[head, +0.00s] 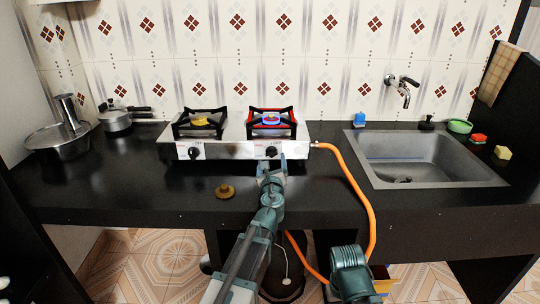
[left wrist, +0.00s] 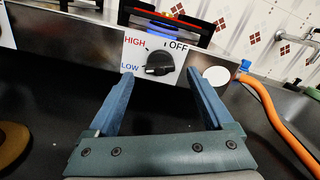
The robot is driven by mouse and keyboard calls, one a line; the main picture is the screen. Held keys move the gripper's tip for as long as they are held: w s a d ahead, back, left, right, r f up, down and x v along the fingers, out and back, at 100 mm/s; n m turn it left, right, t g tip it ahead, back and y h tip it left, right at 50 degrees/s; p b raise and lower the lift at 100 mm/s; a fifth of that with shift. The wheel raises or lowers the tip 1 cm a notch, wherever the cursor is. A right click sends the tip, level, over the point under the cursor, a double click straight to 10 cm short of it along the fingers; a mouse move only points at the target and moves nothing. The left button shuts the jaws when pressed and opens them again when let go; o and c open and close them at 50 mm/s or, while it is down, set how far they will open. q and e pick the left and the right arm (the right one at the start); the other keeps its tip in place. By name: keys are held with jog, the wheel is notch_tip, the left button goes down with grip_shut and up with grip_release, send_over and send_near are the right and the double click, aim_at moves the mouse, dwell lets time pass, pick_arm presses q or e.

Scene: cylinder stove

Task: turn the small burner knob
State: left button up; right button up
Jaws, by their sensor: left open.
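A two-burner steel stove (head: 233,148) stands on the black counter with two black knobs on its front panel. The right knob (head: 271,152) also shows in the left wrist view (left wrist: 158,62), amid the labels HIGH, LOW and OFF. Its pale mark sits low, on the LOW side. The right burner (head: 270,119) shows a blue flame and a red grate; the left burner (head: 201,121) shows no flame. My left gripper (left wrist: 160,76) is open in front of the right knob, one finger to each side, apparently not touching. The left knob (head: 194,153) is clear of it.
An orange hose (head: 352,180) runs from the stove's right side down over the counter edge. A round brown object (head: 225,191) lies left of my arm. Pots (head: 57,140) stand far left. A sink (head: 425,155) is at right.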

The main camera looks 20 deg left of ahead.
aim_at(271, 156)
pick_arm(q)
jog(key=x, duration=0.3)
jog(key=shift+w+a, duration=0.1)
jog(key=shift+w, duration=0.2)
